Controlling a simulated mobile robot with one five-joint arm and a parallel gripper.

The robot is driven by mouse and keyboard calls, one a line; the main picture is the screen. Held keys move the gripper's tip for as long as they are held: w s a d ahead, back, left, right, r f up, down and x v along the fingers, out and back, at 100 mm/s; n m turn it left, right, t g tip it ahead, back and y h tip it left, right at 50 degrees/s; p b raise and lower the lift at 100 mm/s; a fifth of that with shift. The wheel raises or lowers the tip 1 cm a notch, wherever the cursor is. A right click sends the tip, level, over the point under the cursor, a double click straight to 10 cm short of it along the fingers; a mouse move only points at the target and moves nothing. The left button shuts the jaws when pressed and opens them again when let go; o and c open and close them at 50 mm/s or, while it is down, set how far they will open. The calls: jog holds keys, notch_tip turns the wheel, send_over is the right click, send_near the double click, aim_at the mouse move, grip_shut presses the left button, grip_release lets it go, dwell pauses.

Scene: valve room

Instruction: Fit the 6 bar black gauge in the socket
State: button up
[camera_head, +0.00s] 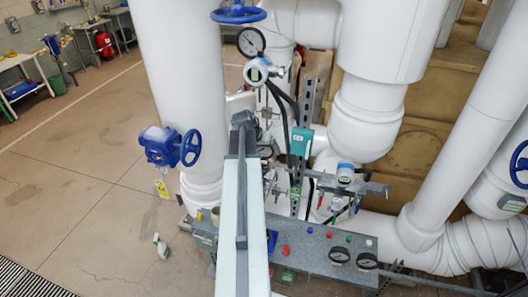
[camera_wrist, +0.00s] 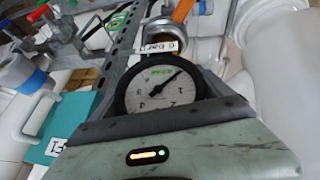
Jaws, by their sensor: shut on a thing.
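My gripper (camera_wrist: 160,118) is shut on a black-rimmed gauge (camera_wrist: 158,90) in the wrist view. Its white face has a green mark and a dark needle. The face looks turned over, and I cannot read its range surely. Just beyond it, a metal fitting (camera_wrist: 209,50) stands with a white label (camera_wrist: 160,46) in front; it may be the socket. I cannot tell whether the gauge touches it. In the head view my gripper (camera_head: 243,120) is at the far end of my arm, its fingers hard to make out. Two black gauges, one left (camera_head: 339,256) and one right (camera_head: 367,261), are on the grey bench.
The grey bench (camera_head: 315,262) has coloured knobs. A perforated metal post (camera_head: 307,100) and teal box (camera_head: 301,142) stand right of my arm. Large white pipes (camera_head: 180,80) and a blue valve (camera_head: 165,147) crowd around. A spray bottle (camera_head: 160,246) stands on open floor at left.

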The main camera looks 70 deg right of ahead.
jog(key=shift+f, duration=0.1)
dwell(0.3)
jog(key=shift+f+b, duration=0.4)
jog(key=shift+b, duration=0.05)
jog(key=o, duration=0.9)
